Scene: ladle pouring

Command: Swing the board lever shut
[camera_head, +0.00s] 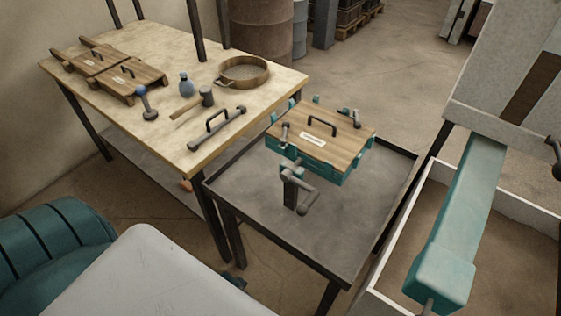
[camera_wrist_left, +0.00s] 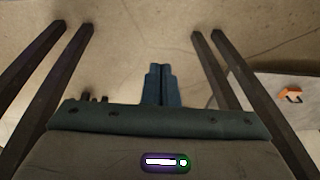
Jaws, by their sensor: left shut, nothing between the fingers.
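A wooden board (camera_head: 345,133) with a black handle and a white label lies on a teal frame (camera_head: 333,179) over the grey tray table. Small grey levers stand at its edges, one at the left (camera_head: 285,132) and one at the back right (camera_head: 350,117). A grey crank-like handle (camera_head: 303,195) is below the front of the frame. I cannot tell which of these is the board lever. My left gripper (camera_wrist_left: 162,72) is shut and empty in the left wrist view, pointing over the floor, with no board near it. My right gripper is not seen.
A wooden table (camera_head: 130,60) at the left holds wooden boxes, a round sieve (camera_head: 243,71), a mallet, a blue bottle (camera_head: 186,84) and a black-handled bar (camera_head: 217,128). The grey tray table (camera_head: 250,215) is mostly bare. A teal beam (camera_head: 467,205) crosses a white-walled bin (camera_head: 398,230) at the right.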

